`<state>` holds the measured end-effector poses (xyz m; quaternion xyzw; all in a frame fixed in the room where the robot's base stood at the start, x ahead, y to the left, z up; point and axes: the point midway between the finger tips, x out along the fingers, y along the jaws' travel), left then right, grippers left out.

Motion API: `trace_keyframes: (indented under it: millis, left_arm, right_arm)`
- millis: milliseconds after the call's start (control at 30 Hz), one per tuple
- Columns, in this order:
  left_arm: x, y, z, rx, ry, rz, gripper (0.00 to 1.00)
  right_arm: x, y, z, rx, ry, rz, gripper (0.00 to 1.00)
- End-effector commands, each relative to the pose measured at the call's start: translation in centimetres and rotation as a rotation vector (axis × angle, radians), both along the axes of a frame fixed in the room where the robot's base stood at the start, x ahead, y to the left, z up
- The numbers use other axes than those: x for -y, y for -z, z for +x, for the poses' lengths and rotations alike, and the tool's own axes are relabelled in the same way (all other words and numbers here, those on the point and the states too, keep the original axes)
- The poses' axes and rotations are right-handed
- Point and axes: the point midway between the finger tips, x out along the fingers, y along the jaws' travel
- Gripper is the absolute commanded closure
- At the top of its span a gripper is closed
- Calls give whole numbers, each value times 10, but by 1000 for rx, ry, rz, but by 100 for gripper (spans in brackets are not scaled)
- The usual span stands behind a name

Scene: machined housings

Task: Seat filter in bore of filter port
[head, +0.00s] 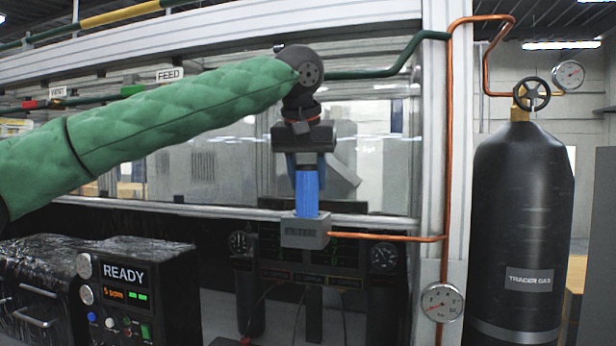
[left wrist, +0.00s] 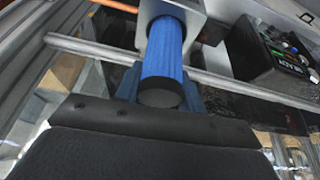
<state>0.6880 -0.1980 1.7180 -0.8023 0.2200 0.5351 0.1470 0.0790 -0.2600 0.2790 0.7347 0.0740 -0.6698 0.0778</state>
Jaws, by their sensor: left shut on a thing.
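The filter (head: 307,193) is a blue ribbed cylinder with a dark end cap, and it stands upright. My left gripper (head: 306,174) points down and is shut on its upper part. The filter port (head: 305,233) is a light grey block directly below. The filter's lower end meets the top of the block in the head view; how deep it sits in the bore is hidden. In the left wrist view, the filter (left wrist: 167,55) runs from the gripper (left wrist: 160,85) to the grey port (left wrist: 205,8). My right gripper is not in view.
A copper pipe (head: 385,237) runs from the port to the upright frame post. A black tracer gas cylinder (head: 520,225) stands at the right. A control box (head: 140,290) reading READY stands at the lower left. A horizontal rail (head: 375,220) passes behind the port.

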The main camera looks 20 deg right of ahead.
Motion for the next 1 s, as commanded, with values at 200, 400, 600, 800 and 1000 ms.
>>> trace_keyframes:
  millis: [200, 400, 600, 800, 1000]
  left_arm:
    - [0, 15, 0, 0, 0, 0, 84]
    - [0, 17, 0, 0, 0, 0, 84]
    - [0, 17, 0, 0, 0, 0, 40]
    - [0, 17, 0, 0, 0, 0, 40]
    - [-2, 7, -5, 1, 1, -1, 40]
  right_arm:
    - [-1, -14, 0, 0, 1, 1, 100]
    - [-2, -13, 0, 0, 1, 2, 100]
    - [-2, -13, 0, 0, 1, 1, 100]
    - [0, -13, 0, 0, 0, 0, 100]
    - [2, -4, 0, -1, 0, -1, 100]
